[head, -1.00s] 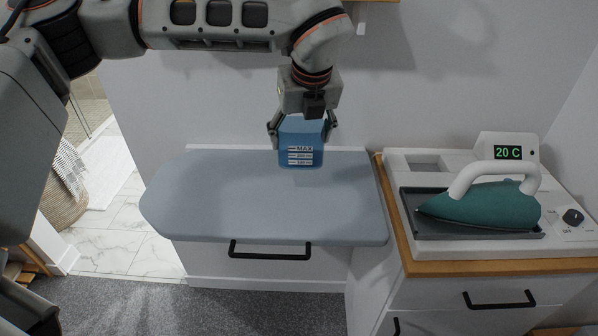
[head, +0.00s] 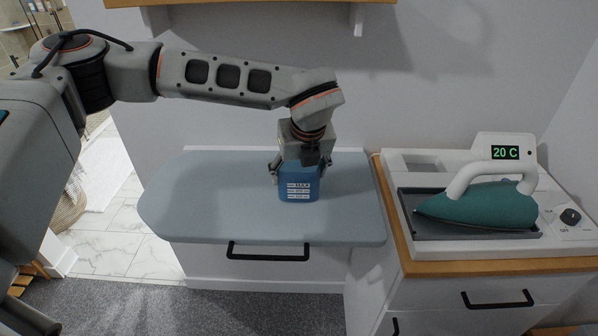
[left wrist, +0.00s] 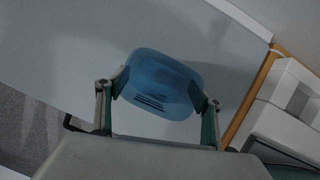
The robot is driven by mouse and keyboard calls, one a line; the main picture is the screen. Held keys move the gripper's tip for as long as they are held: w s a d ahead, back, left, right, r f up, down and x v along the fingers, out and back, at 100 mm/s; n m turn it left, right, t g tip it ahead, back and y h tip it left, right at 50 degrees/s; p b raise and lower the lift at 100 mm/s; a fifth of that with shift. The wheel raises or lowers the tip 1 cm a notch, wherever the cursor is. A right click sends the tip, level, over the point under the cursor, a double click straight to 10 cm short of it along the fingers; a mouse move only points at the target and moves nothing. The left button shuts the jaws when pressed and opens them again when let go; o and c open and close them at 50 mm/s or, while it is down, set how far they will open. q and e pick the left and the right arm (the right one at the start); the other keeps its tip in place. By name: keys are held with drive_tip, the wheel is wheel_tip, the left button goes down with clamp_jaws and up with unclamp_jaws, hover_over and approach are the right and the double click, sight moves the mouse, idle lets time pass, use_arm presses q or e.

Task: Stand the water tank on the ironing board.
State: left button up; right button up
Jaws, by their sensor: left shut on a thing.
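The water tank (head: 299,190) is a blue, see-through box with white scale markings on its front. It is upright over the right part of the grey-blue ironing board (head: 215,205). Its base is at or very close to the board's surface; I cannot tell whether it touches. My left gripper (head: 301,168) comes down from above and is shut on the tank, one finger on each side. In the left wrist view the tank (left wrist: 160,84) sits between the two fingers, with the board (left wrist: 110,35) behind it. My right gripper is not in view.
To the right, a wooden-topped cabinet (head: 500,267) carries a white ironing station (head: 415,160) with a teal iron (head: 480,206) and a 20 C display. The board's left side is bare. A wall stands behind, with a wooden shelf (head: 250,3) above.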

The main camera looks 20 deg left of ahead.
use_arm(q)
drive_tip(key=shift+f, duration=0.15)
drive_tip(key=o, duration=1.2)
drive_tip(key=shift+c, duration=0.2)
drive_tip(key=shift+r, duration=0.35)
drive_tip(key=v, duration=1.1)
drive_tip(key=shift+r, duration=0.35)
drive_tip(key=shift+s, duration=0.15)
